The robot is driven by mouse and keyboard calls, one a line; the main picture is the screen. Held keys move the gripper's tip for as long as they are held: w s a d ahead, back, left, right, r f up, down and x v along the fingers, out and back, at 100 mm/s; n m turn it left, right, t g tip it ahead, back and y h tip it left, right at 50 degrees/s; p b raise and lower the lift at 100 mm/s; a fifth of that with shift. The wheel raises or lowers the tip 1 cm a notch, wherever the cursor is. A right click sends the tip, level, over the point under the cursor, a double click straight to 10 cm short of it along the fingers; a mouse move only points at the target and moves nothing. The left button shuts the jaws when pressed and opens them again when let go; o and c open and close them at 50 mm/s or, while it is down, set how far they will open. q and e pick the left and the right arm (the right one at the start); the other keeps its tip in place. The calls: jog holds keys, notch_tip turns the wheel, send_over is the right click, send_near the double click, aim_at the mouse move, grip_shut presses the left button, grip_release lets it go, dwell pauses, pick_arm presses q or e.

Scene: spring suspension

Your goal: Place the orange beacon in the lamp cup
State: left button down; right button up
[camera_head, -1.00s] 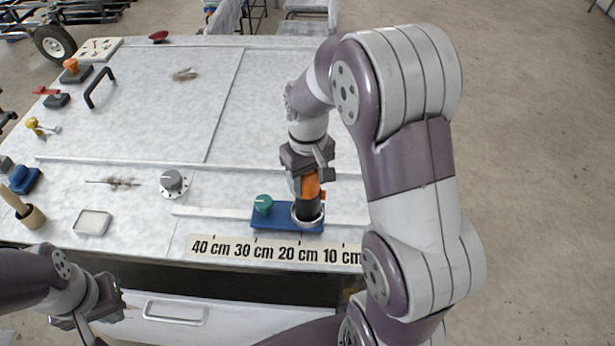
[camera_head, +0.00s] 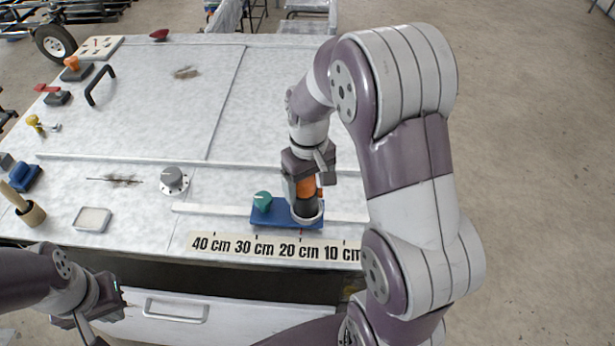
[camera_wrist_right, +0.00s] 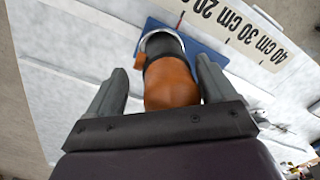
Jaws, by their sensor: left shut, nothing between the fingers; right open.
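The orange beacon (camera_head: 307,187), with a dark lower part, stands nearly upright with its foot inside the pale ring of the lamp cup (camera_head: 321,219). The cup is at the right end of a blue base (camera_head: 275,220). My right gripper (camera_head: 305,192) points down around the beacon. In the right wrist view the beacon (camera_wrist_right: 173,82) lies between the open fingers of the gripper (camera_wrist_right: 163,75), with gaps on both sides. The cup's rim (camera_wrist_right: 150,36) shows at its far end; how deep the foot sits is hidden. My left gripper (camera_head: 88,328) is shut and empty at the lower left.
A green knob (camera_head: 263,200) stands on the blue base left of the cup. A ruler strip (camera_head: 270,247) runs along the front of the table. A grey dial (camera_head: 173,180) and a white dish (camera_head: 92,219) are further left. The table's middle is mostly clear.

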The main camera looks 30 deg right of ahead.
jog(key=shift+w+d, duration=0.2)
jog(key=shift+w, duration=0.3)
jog(key=shift+w+r, duration=0.15)
jog(key=r+b, duration=0.1)
jog(key=r, duration=0.4)
jog(key=shift+s+r, duration=0.2)
notch_tip(320, 180, up, 2)
jog(key=shift+r+p, duration=0.1)
jog(key=shift+p, duration=0.95)
jog(key=shift+w+f, duration=0.15)
jog(key=shift+f, duration=0.1)
pick_arm(q)
jog(key=shift+w+d+r, duration=0.15)
jog(key=shift+w+r, duration=0.15)
jog(key=shift+s, duration=0.1)
